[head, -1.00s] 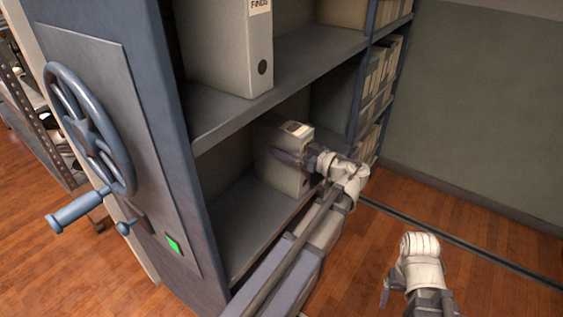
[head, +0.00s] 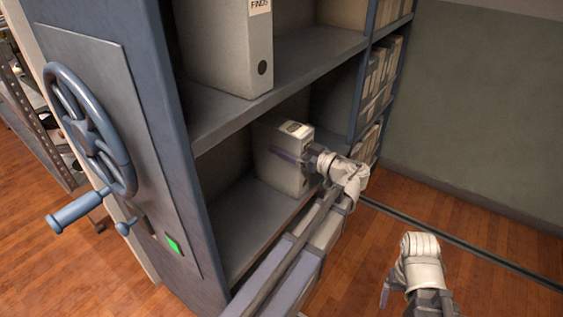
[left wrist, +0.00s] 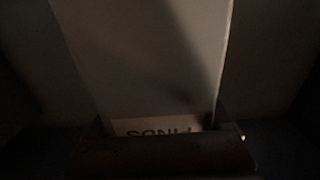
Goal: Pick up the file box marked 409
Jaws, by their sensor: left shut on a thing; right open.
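A grey file box (head: 287,167) stands on the lower shelf, with a pale label near its top; its number cannot be read in the head view. My left gripper (head: 291,157) is shut on this box at its near end. In the dark left wrist view the box (left wrist: 150,60) fills the middle, and its label (left wrist: 160,126) reads "FINDS" upside down above the gripper; no number shows. My right gripper (head: 386,292) is open and empty, low over the floor at the right.
A larger-looking box (head: 228,50) labelled "FINDS" stands on the shelf above (head: 290,70). A blue handwheel (head: 95,130) with a crank handle is on the cabinet's end panel. More boxes (head: 372,80) fill the bay behind.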

